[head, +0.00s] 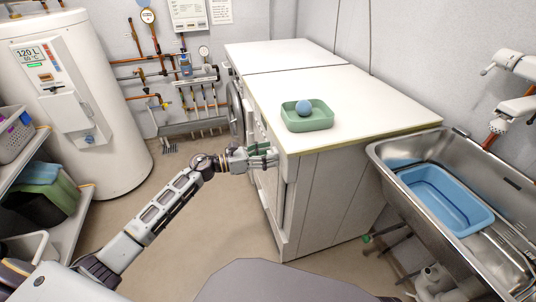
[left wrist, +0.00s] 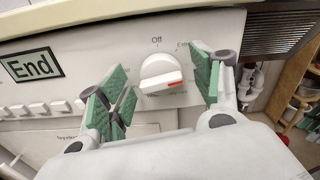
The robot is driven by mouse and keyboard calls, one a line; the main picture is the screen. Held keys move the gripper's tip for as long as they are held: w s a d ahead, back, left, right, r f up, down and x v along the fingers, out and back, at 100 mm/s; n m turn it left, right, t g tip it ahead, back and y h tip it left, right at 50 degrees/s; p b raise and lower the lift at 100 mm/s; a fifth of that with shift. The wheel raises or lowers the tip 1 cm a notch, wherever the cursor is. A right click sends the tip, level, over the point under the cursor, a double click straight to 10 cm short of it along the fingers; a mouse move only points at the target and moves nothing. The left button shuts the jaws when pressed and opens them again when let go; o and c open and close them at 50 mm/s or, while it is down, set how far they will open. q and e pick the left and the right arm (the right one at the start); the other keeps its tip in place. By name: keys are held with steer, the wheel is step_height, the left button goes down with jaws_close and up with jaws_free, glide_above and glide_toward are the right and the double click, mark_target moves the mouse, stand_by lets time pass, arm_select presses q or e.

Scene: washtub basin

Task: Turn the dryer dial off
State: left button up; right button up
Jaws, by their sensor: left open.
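The dryer dial (left wrist: 160,72) is a round white knob with a red mark, on the white dryer front panel in the left wrist view. The red mark points to the lower right, away from the "Off" label above the dial. My left gripper (left wrist: 160,92) is open, with its green-padded fingers on either side of the dial and apart from it. In the head view my left gripper (head: 262,157) is at the machine's front, under the countertop edge, and the dial is hidden there. My right gripper is not in view.
A display reading "End" (left wrist: 33,66) and a row of buttons are left of the dial. A green tray (head: 306,122) with a blue ball stands on the white countertop (head: 375,100). A steel sink (head: 400,190) with a blue basin is at right. Open floor lies before the machines.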

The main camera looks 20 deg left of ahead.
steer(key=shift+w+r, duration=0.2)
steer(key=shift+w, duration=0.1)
arm_select(q)
steer(key=c, duration=1)
steer(key=shift+c, duration=0.2)
steer(key=shift+n+p, duration=0.3)
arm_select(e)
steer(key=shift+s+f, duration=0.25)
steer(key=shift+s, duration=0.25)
